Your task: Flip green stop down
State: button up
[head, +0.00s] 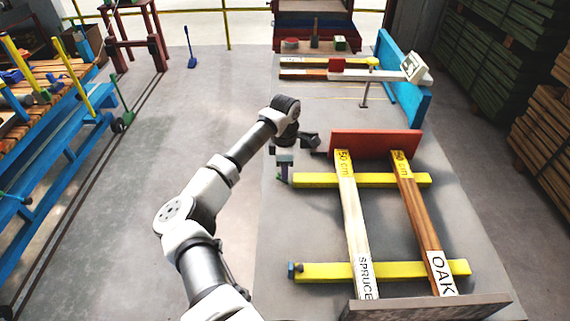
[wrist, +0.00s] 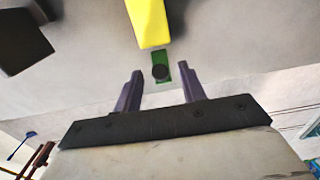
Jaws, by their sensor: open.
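The green stop (wrist: 161,58) is a small green piece with a dark round knob, at the end of the yellow bar (wrist: 147,22) in the wrist view. In the head view a bit of green (head: 280,173) shows at the left end of the far yellow bar (head: 315,181), partly hidden by my gripper. My gripper (head: 284,168) is open and empty. In the wrist view its two fingers (wrist: 160,68) appear on either side of the green stop. I cannot tell whether they touch it, nor how it is tilted.
A spruce board (head: 350,215) and an oak board (head: 414,205) lie across the yellow bars. A red plate (head: 375,143) stands just behind them. A blue stop (head: 291,269) is at the near yellow bar (head: 320,271).

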jog(key=shift+f, duration=0.15)
grip_shut()
jog(key=shift+a, duration=0.1)
